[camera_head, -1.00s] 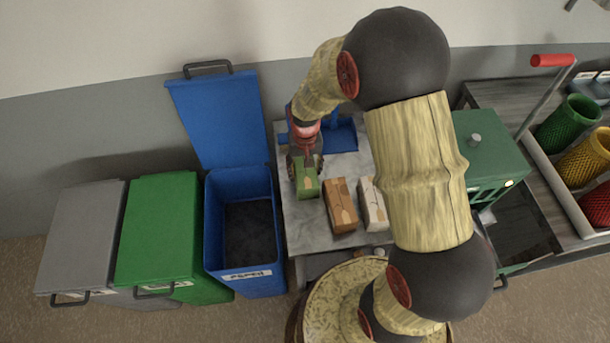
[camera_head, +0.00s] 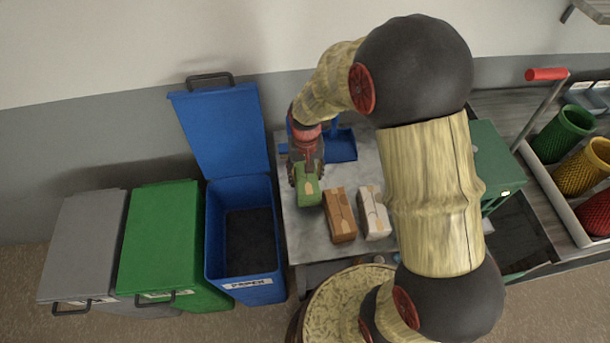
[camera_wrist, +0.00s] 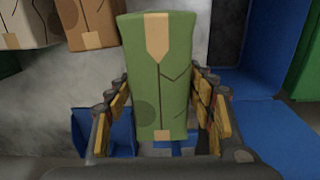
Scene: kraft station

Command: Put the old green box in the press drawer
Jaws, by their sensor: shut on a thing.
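The old green box (camera_head: 309,189) has tan tape and dark crack lines. My gripper (camera_head: 306,174) is shut on it, at the left part of the grey table. In the wrist view the green box (camera_wrist: 160,75) stands between the two fingers of my gripper (camera_wrist: 160,115). The box appears raised over the table, though the height is hard to judge. The green press (camera_head: 490,160) is at the right, partly hidden behind my arm. A dark open part (camera_head: 510,235) lies below and in front of it; I cannot tell whether this is the drawer.
A brown box (camera_head: 340,215) and a white box (camera_head: 373,213) stand right of the green box. An open blue paper bin (camera_head: 214,230) adjoins the table's left side. Closed green (camera_head: 162,235) and grey (camera_head: 85,240) bins stand further left. A tray with coloured baskets (camera_head: 560,150) is far right.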

